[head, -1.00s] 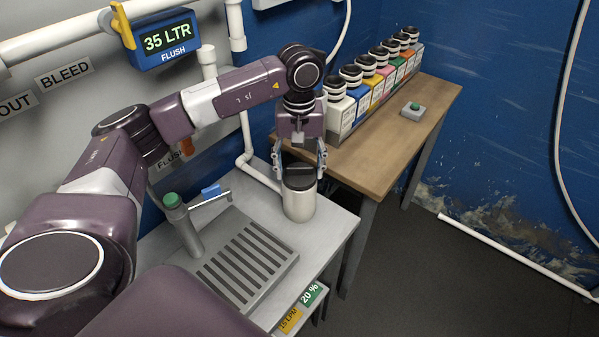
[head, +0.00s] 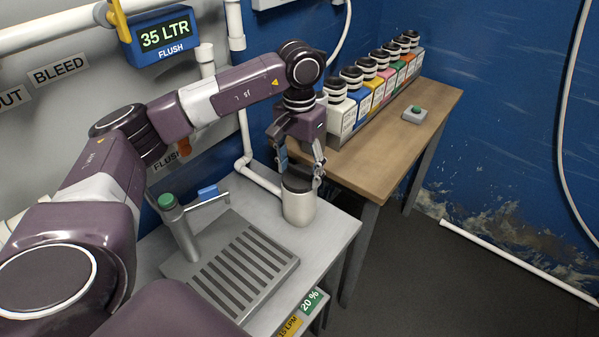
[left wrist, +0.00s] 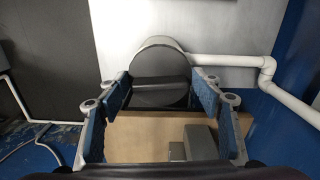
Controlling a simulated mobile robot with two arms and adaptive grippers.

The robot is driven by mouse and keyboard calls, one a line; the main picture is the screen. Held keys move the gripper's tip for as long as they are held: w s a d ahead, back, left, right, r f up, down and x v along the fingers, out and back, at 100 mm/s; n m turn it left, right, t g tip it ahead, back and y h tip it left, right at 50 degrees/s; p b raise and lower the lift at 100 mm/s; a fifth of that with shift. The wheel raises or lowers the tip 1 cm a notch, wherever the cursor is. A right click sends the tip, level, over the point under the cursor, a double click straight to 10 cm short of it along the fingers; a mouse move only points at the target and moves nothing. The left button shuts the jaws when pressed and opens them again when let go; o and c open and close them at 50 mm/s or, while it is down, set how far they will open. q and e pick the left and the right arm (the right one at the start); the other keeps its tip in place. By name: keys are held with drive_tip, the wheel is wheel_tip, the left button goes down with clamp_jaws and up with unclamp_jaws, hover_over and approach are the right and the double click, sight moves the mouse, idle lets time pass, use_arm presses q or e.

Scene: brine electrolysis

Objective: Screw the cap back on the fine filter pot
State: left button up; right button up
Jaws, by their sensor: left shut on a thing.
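The fine filter pot (head: 299,208) is a pale upright cylinder at the back right corner of the grey bench. Its black cap (head: 297,184) sits at the pot's mouth; I cannot tell how far it is threaded. My left gripper (head: 300,172) points down from above, shut on the cap, one finger on each side. In the left wrist view the blue-padded fingers (left wrist: 161,94) flank the cap's dark raised bar (left wrist: 160,84), with the pale pot (left wrist: 159,43) behind. My right gripper is out of view.
A slotted drain tray (head: 285,268) and a green-topped tap (head: 180,225) stand left of the pot. A white pipe (head: 262,178) runs close behind it.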

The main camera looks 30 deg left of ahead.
use_arm(q)
drive_tip(key=o, duration=1.4)
drive_tip(key=shift+r+p, duration=1.5)
drive_tip(key=shift+r, duration=0.8)
